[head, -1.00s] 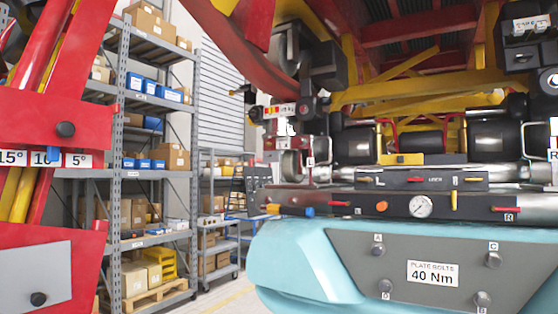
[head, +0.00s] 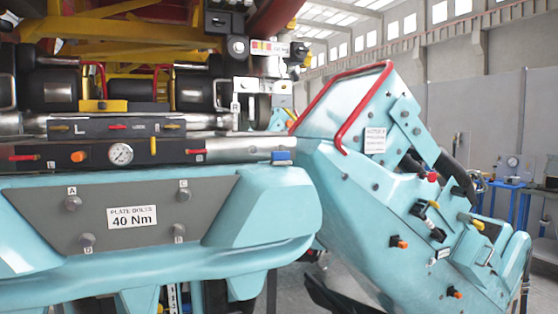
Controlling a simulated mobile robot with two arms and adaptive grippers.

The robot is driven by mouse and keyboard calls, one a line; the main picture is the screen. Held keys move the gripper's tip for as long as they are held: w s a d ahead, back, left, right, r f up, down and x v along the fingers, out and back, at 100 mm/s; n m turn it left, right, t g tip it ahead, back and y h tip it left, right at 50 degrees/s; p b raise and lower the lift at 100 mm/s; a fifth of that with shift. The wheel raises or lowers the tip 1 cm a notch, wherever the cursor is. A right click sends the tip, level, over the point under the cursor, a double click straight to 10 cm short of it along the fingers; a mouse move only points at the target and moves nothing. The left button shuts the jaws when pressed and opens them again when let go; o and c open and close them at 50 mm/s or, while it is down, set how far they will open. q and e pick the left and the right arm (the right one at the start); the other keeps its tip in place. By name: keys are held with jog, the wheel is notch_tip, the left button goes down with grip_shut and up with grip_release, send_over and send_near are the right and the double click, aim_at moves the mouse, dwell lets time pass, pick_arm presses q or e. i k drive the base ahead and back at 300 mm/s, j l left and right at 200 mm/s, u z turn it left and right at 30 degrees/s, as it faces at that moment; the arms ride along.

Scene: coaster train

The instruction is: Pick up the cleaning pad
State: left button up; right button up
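No thing in the head view is clearly recognisable as the cleaning pad. A small blue block (head: 282,157) rests at the right end of the train's teal front body (head: 270,205), beside the silver tube (head: 245,144). It may be the pad, but it is too small to tell. Neither of my grippers is in view.
The grey plate (head: 135,185) labelled 40 Nm carries bolts marked with letters. A pressure gauge (head: 121,154) sits above it. A teal seat unit (head: 400,220) with a red rail (head: 345,110) stands close on the right. A blue-framed workbench (head: 510,185) is farther back right.

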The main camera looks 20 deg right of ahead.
aim_at(279, 158)
jog(key=i+j, duration=0.1)
jog(key=i, duration=0.5)
jog(key=i+z, duration=0.35)
jog(key=i+j+z, duration=0.15)
jog(key=z, duration=0.2)
jog(key=i+j+z, duration=0.2)
jog(key=z, duration=0.15)
